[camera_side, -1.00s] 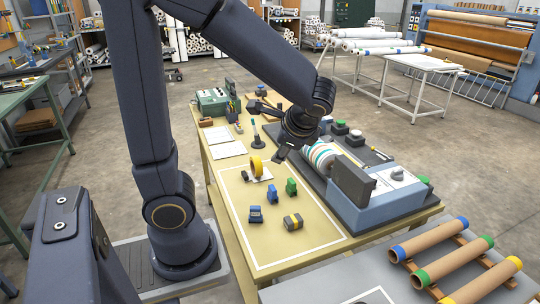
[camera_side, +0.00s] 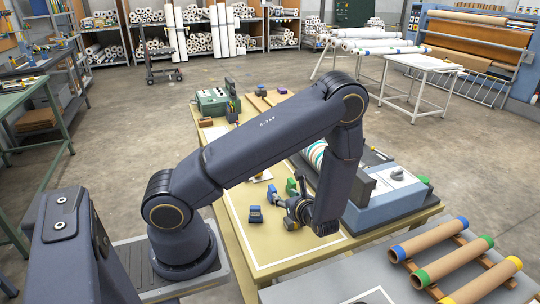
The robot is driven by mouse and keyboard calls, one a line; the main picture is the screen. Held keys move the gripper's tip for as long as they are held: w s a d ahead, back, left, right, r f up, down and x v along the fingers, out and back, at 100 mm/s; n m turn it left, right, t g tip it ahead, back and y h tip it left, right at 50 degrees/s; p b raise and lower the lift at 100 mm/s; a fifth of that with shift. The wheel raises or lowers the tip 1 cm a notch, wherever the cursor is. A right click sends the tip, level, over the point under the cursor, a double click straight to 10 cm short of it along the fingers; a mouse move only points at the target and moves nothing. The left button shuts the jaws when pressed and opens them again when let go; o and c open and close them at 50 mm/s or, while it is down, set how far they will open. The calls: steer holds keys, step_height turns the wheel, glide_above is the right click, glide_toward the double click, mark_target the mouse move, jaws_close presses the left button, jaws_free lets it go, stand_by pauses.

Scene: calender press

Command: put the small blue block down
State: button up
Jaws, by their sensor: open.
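Two blue blocks stand on the tan table (camera_side: 240,240), inside its white outline: one near the left line (camera_side: 256,214) and one a little farther back (camera_side: 272,195). I cannot tell which is the small one. A green block (camera_side: 291,187) stands to the right of the far blue block. My gripper (camera_side: 288,200) is open, low over the table, just right of the blue blocks and close to the green one. No block shows held in it. The gripper and my arm's end hide part of the outlined area, including most of the yellow-and-black block.
A blue-grey machine (camera_side: 385,212) with a striped roller (camera_side: 315,155) stands right of the outlined area. My arm crosses above the table and covers its middle. The front of the outlined area is clear. A rack of cardboard tubes (camera_side: 455,258) lies at front right.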

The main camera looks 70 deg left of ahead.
mark_target(273, 188)
steer(key=x, duration=0.4)
steer(key=shift+a+f, duration=0.2)
steer(key=shift+a, duration=0.15)
steer(key=x, duration=0.5)
steer(key=shift+s+f, duration=0.25)
steer(key=shift+c, duration=0.2)
steer(key=c, duration=0.8)
steer(key=shift+c, duration=0.2)
steer(key=shift+r, duration=0.15)
